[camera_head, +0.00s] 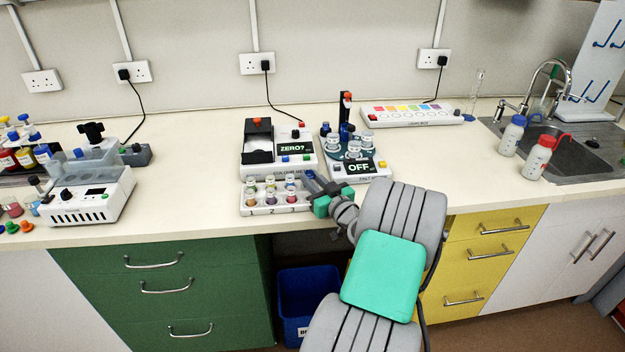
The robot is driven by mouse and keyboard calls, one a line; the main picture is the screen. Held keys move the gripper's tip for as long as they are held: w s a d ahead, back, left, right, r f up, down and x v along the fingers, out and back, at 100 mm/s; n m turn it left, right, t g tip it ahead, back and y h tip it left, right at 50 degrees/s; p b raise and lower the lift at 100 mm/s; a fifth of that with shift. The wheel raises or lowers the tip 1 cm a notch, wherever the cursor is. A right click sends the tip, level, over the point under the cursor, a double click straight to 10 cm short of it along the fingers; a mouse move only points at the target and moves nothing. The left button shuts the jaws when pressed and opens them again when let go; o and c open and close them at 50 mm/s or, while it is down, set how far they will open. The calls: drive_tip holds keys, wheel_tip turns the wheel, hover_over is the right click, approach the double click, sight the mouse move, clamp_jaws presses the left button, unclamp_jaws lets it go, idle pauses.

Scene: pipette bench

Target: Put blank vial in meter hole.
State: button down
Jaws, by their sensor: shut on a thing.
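My gripper (314,183) reaches in from the front right and points down and left at the right end of the white vial rack (246,209). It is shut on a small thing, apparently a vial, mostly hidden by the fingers. I cannot tell from here whether it is the blank vial or whether it is clear of the rack. The meter (278,170) stands just behind the rack, with a display reading "ZERO?" (293,148). A black part (258,142) with an orange-red top is on its left side; the hole is too small to make out.
Several coloured vials (270,193) stand in the rack. Close right of the meter is a device reading "OFF" (359,168) with a carousel of white-capped vials (353,149). A white instrument (88,203) is at left; bottles (538,157) and a sink (575,150) at right.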

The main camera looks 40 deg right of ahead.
drive_tip(key=shift+f, duration=0.1)
drive_tip(key=shift+f+b, duration=0.3)
drive_tip(key=shift+b, duration=0.1)
drive_tip(key=c, duration=1.3)
unclamp_jaws()
drive_tip(key=shift+r, duration=0.1)
drive_tip(key=shift+o, duration=0.2)
drive_tip(key=shift+r+p, duration=0.1)
drive_tip(key=shift+p, duration=0.3)
